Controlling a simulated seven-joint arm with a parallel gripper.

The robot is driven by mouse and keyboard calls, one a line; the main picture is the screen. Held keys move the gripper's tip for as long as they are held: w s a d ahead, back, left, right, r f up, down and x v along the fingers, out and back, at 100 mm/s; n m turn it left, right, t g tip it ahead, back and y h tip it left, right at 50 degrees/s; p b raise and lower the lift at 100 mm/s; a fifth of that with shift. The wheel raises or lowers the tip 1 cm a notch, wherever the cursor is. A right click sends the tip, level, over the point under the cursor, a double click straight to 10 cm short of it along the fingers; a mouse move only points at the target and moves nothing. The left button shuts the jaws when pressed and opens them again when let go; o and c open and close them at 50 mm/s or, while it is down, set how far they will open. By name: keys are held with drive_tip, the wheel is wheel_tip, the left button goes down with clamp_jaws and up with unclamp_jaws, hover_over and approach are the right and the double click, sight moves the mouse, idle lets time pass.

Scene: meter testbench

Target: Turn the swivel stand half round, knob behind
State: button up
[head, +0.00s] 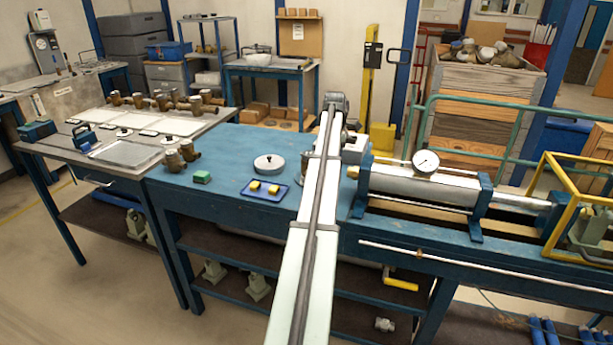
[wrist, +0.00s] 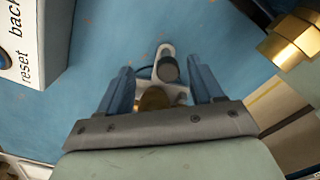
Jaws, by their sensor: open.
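The swivel stand (wrist: 165,50) seems to be the small pale grey piece on the blue bench top in the wrist view. It carries a dark round knob (wrist: 168,69) and a brass-coloured round part (wrist: 153,98) nearer my palm. My gripper (wrist: 160,78) is open, its two blue fingers on either side of the stand with gaps visible. I cannot tell how far above the bench the fingertips are. In the head view my arm hides the stand.
A white box (wrist: 55,35) marked "back" and "reset" stands close at left in the wrist view. A brass fitting (wrist: 290,40) juts in at right. In the head view the cylinder rig (head: 420,187) lies right of my arm; a blue tray (head: 265,190) lies left.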

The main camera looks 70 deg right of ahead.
drive_tip(key=shift+w+d, duration=0.15)
drive_tip(key=shift+d, duration=0.2)
drive_tip(key=shift+w+d, duration=0.1)
drive_tip(key=shift+d, duration=0.05)
